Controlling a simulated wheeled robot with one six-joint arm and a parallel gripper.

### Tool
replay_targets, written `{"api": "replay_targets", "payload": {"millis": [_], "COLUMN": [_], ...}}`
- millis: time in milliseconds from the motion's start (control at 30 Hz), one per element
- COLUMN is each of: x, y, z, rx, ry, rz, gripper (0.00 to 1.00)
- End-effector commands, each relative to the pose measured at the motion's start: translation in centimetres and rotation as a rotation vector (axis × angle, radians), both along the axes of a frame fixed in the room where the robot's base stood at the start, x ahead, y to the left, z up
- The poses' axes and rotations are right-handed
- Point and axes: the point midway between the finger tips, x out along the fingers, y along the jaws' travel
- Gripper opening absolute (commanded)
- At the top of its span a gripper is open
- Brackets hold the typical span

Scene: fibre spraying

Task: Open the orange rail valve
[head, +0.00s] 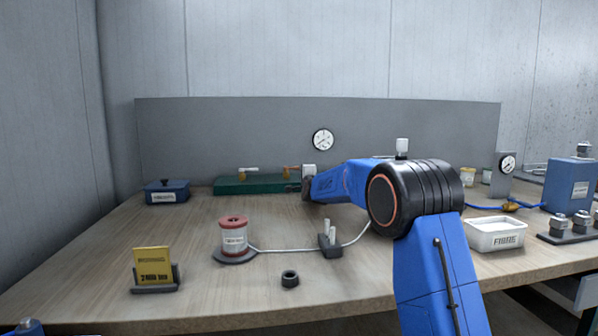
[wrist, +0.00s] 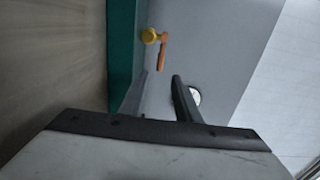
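The orange rail valve (head: 290,169) stands on a green rail block (head: 240,187) at the back of the bench. In the wrist view its orange handle (wrist: 162,52) and yellow hub (wrist: 149,35) show just beyond the fingertips. My gripper (wrist: 160,76) is open, with a gap between its two fingers, and the handle lies ahead of that gap. I see no contact with it. In the head view my blue arm reaches in from the right, and the gripper is small beside the rail's right end. A second valve with a pale handle (head: 248,170) stands left of the orange one.
A grey back panel (head: 240,125) with a round gauge (head: 322,139) rises behind the rail. A blue box (head: 167,192) stands to the left. A red-topped spool (head: 233,237), a yellow card (head: 153,264) and a white fibre tray (head: 496,232) stand nearer the front.

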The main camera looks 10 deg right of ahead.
Motion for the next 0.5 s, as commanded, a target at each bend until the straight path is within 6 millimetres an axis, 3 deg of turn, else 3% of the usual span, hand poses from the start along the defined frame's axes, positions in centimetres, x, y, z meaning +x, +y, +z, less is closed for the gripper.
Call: {"api": "replay_targets", "payload": {"millis": [500], "x": [7.7], "y": [0.0], "z": [-0.1], "rx": [0.001], "ry": [0.000], "rz": [-0.001], "gripper": [0.30]}}
